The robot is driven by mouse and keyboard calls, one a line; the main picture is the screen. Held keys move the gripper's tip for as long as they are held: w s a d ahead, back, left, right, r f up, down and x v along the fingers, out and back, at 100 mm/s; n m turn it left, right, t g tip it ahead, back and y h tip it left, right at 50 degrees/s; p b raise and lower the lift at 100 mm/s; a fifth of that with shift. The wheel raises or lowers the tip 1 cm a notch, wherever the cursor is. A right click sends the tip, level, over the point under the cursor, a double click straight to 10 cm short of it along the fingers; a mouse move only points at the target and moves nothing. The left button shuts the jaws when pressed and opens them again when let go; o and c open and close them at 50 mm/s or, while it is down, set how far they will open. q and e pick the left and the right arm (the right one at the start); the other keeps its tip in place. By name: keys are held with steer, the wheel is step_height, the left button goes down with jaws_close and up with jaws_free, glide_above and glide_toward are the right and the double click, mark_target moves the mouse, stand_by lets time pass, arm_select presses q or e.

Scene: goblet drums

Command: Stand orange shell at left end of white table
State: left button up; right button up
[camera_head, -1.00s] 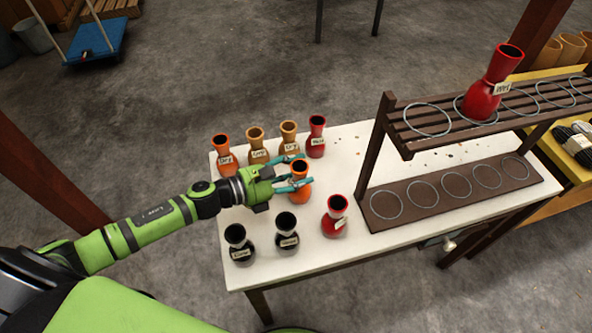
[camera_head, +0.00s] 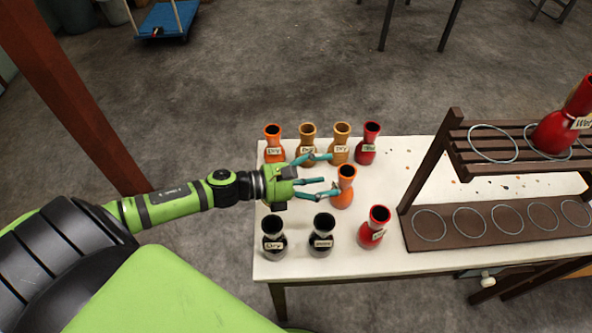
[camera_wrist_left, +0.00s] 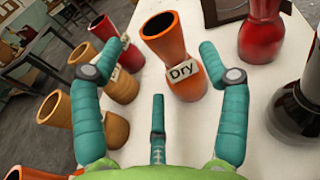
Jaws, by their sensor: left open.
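An orange shell (camera_head: 343,190) shaped like a goblet drum stands upright on the white table (camera_head: 300,262), a little in from its left end. In the left wrist view this orange shell (camera_wrist_left: 183,75) carries a "Dry" label and stands in front of the open fingers. My left gripper (camera_head: 332,174) is open, with its teal fingers just left of the shell and pointing toward it. I cannot tell whether a finger touches it. A second orange shell (camera_head: 273,152), labelled "Dry", stands at the table's back left corner. My right gripper is not in view.
Tan shells (camera_head: 307,158) and a red shell (camera_head: 367,154) line the back edge. Black shells (camera_head: 272,243) and a red shell (camera_head: 374,234) stand in front. A brown rack (camera_head: 470,225) with rings fills the right; a red shell (camera_head: 556,131) stands on its upper shelf.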

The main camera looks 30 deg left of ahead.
arm_select(q)
steer(key=v, duration=0.7)
steer(key=shift+b, duration=0.4)
